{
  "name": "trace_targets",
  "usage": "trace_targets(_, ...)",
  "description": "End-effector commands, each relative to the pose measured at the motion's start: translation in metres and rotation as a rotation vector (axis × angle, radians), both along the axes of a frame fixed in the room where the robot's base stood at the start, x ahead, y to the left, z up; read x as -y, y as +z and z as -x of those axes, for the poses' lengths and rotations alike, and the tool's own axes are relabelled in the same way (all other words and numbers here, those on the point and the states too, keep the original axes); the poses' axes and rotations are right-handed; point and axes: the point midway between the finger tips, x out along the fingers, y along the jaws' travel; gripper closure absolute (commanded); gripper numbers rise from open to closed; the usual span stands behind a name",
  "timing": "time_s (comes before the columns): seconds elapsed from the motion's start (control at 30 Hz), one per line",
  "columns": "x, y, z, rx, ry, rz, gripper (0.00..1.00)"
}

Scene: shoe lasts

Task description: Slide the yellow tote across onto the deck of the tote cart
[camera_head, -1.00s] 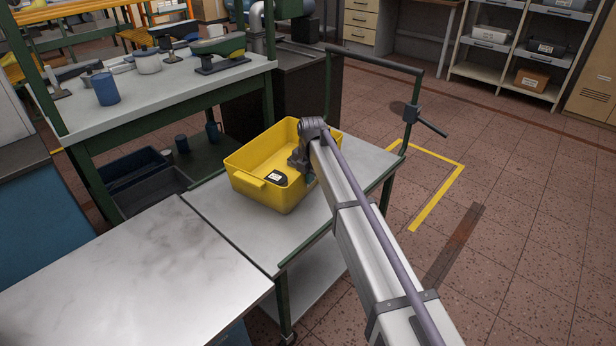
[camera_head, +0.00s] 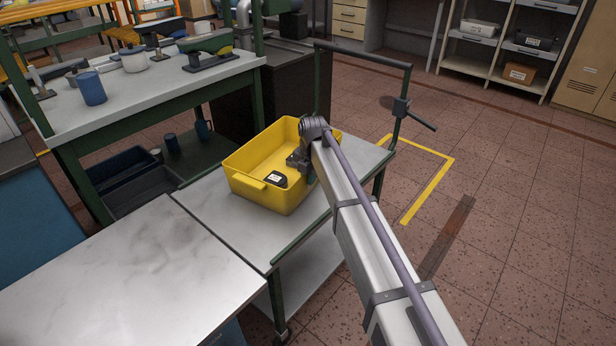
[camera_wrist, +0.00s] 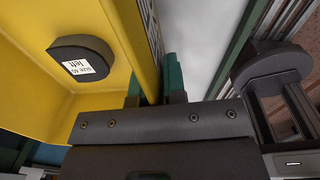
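The yellow tote (camera_head: 262,192) sits upright on the grey deck (camera_head: 228,222) of the green-framed tote cart, toward its far side. A dark block with a white label (camera_head: 276,179) lies inside it; the label reads "left" in the wrist view (camera_wrist: 82,66). My gripper (camera_head: 304,160) is at the tote's right wall. In the wrist view its green fingers (camera_wrist: 155,88) are on either side of the yellow wall (camera_wrist: 136,40), closed on it. The arm hides part of the tote's right side and the exact contact is partly covered.
A metal-topped table (camera_head: 110,280) adjoins the cart's near left edge. A green workbench (camera_head: 120,100) with shoe lasts and cans stands behind left. The cart's upright handle (camera_head: 405,95) rises at the far end. Bare deck lies around the tote; floor on the right is open.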

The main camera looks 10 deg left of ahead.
Motion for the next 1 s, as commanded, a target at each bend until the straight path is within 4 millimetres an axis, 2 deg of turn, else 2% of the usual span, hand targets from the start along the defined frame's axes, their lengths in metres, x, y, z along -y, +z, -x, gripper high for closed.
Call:
trace_targets(0.03,0.0,0.0,0.0,0.0,0.0,0.0,0.83)
trace_targets(0.23,0.0,0.0,0.0,0.0,0.0,0.0,0.66)
trace_targets(0.43,0.0,0.001,0.0,0.0,0.0,0.0,0.66)
trace_targets(0.57,0.0,0.009,0.0,0.0,0.0,0.0,0.66)
trace_targets(0.67,0.001,0.025,0.0,0.0,0.0,0.0,0.66)
trace_targets(1.0,0.006,0.1,0.002,0.0,0.0,0.0,0.66)
